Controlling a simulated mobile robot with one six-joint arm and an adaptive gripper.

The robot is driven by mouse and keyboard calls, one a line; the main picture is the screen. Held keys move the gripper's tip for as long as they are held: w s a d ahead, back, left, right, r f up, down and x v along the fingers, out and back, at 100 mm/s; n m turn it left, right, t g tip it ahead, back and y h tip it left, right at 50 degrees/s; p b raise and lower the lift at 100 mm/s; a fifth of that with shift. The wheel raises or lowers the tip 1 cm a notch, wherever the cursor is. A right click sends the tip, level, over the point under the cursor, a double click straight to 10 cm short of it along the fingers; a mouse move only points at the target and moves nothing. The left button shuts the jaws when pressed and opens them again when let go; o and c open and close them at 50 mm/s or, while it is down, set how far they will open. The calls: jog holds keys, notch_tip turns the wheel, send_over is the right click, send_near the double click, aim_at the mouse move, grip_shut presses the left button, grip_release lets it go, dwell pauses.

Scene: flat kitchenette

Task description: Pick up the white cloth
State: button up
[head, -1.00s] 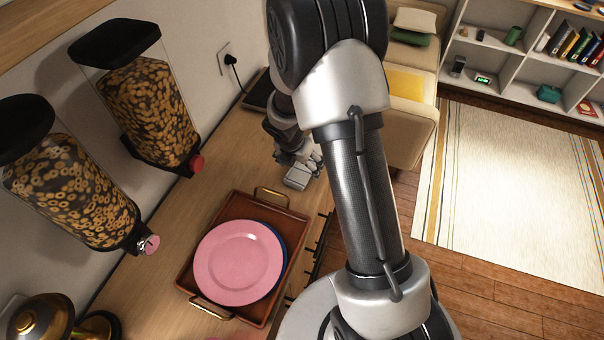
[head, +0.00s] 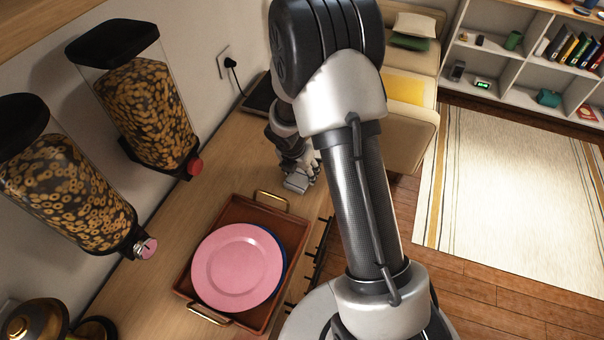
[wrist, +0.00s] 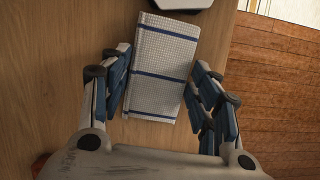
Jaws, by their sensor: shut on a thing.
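The white cloth (wrist: 162,70) is a folded, textured rectangle with thin blue stripes. It lies flat on the wooden counter in the wrist view. My gripper (wrist: 161,62) is shut on it, with a blue-padded finger along each long side. The cloth's far end reaches past the fingertips. In the head view my gripper (head: 300,180) is low over the counter beyond the tray, and the cloth cannot be made out clearly there.
A brown tray (head: 284,222) with a pink plate (head: 238,266) stands nearer on the counter (head: 215,180). Two cereal dispensers (head: 148,115) stand along the wall at left. A dark flat object (head: 258,94) is at the counter's far end. The counter's right edge drops to a wooden floor.

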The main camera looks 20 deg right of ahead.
aim_at(301, 173)
jog(key=shift+r, duration=0.1)
jog(key=shift+c, duration=0.3)
notch_tip(301, 173, up, 20)
jog(key=p, duration=0.9)
jog(key=o, duration=0.5)
jog(key=shift+c, duration=0.2)
jog(key=c, duration=0.4)
